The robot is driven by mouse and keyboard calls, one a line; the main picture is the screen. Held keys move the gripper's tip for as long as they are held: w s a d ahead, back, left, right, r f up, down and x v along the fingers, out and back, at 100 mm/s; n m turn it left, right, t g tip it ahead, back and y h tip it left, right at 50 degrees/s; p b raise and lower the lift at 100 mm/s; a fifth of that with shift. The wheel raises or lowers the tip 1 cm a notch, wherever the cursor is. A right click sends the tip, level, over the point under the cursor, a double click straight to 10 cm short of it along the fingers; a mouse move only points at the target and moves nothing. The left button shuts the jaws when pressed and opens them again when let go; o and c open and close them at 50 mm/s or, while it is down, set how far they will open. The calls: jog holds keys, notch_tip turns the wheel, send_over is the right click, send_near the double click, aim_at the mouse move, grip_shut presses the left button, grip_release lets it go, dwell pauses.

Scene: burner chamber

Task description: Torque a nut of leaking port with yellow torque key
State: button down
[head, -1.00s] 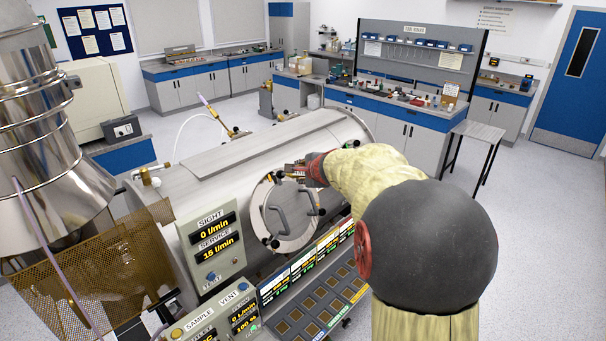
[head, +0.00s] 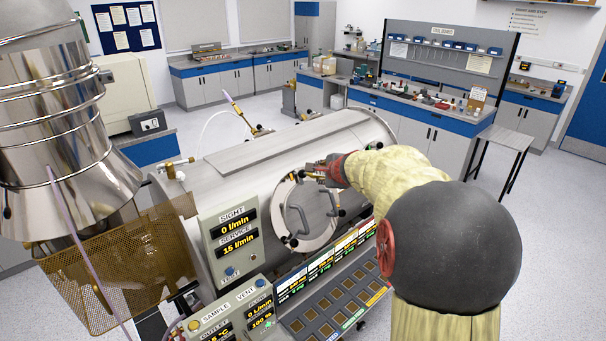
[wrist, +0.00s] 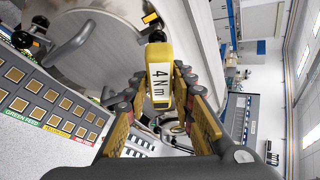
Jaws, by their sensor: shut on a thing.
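The yellow torque key (wrist: 160,80), marked "4 Nm", sits between the fingers of my gripper (wrist: 163,96) in the wrist view. My gripper (head: 316,170) is shut on it beside the upper rim of the round chamber door (head: 304,214). The key's dark end points toward the chamber's metal body in the wrist view. Brass fittings show on the chamber: one at the left end (head: 174,168), one on top at the back (head: 258,131). The panel reads SIGHT 0 l/min and SERVICE 15 l/min (head: 238,236). I cannot tell which port leaks, and no nut shows clearly.
The steel chamber (head: 270,150) lies across the middle. A sloped button panel (head: 335,305) is below the door. A brass mesh guard (head: 120,265) and shiny column (head: 50,120) stand at left. Open floor lies behind the chamber; a small table (head: 500,140) stands at right.

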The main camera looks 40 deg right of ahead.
jog(key=shift+r+m+g+y+p, duration=0.1)
jog(key=shift+m+g+y+p, duration=0.3)
jog(key=shift+m+p, duration=2.25)
jog(key=shift+n, duration=1.55)
jog(key=shift+s, duration=0.25)
jog(key=shift+s+d+r, duration=0.1)
jog(key=shift+s+r, duration=0.15)
jog(key=shift+s, duration=0.05)
jog(key=shift+s+r, duration=0.4)
jog(key=shift+s, duration=0.4)
dwell(0.4)
jog(key=s, duration=0.1)
jog(key=s+r, duration=0.1)
jog(key=s, duration=0.1)
jog(key=shift+s+d+r+p, duration=0.15)
jog(key=shift+s+r+p, duration=0.15)
jog(key=shift+r+p, duration=0.05)
jog(key=b, duration=0.2)
jog(key=shift+f+n+b, duration=0.2)
jog(key=shift+n+b, duration=0.1)
jog(key=shift+b, duration=0.05)
jog(key=n+t+b, duration=0.1)
jog(key=b, duration=0.3)
jog(key=shift+h+b, duration=0.3)
